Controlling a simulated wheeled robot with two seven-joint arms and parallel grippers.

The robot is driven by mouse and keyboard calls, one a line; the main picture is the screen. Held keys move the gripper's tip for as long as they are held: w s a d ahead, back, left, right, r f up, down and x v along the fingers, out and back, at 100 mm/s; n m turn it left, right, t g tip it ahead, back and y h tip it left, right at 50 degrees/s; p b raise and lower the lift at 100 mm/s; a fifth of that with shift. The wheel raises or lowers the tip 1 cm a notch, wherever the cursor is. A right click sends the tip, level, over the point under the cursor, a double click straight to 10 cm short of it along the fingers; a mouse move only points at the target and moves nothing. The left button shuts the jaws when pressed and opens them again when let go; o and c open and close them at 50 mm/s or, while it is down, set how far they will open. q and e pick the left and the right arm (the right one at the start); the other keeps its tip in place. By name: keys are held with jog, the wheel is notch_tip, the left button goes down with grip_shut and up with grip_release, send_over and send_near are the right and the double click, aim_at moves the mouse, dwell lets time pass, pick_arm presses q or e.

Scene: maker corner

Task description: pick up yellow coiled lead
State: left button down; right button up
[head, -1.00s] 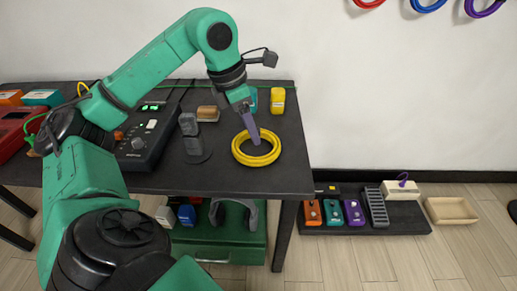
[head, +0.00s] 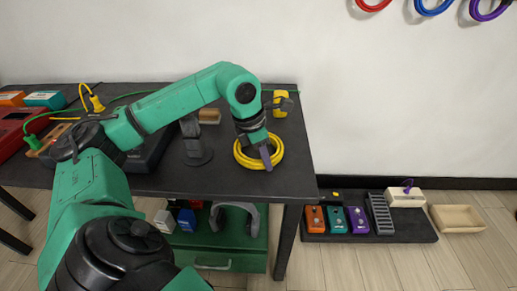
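The yellow coiled lead (head: 240,156) lies flat as a ring on the dark table, near its right front part. My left gripper (head: 266,158) points down over the right side of the coil. The wrist hides the coil's back right part. One purple-grey finger shows across the ring's inside and front right edge. The other finger is hidden, so I cannot tell whether the fingers are open or shut on the coil. My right gripper is not in view.
The dark table (head: 220,183) holds a black stand (head: 196,148) left of the coil and a yellow item (head: 282,104) behind it. Several pedals, including a purple one (head: 358,220), sit on a low board. A wooden tray (head: 456,218) lies on the floor at right.

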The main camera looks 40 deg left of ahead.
pick_arm(q)
jog(key=shift+r, duration=0.2)
notch_tip(320, 180, up, 20)
jog(key=p, duration=0.7)
jog(key=shift+f+p, duration=0.15)
jog(key=shift+p, duration=0.25)
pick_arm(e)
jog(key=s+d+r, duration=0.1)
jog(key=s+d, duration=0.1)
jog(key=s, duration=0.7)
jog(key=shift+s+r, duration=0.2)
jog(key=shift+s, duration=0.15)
pick_arm(q)
jog(key=shift+d+f, duration=0.1)
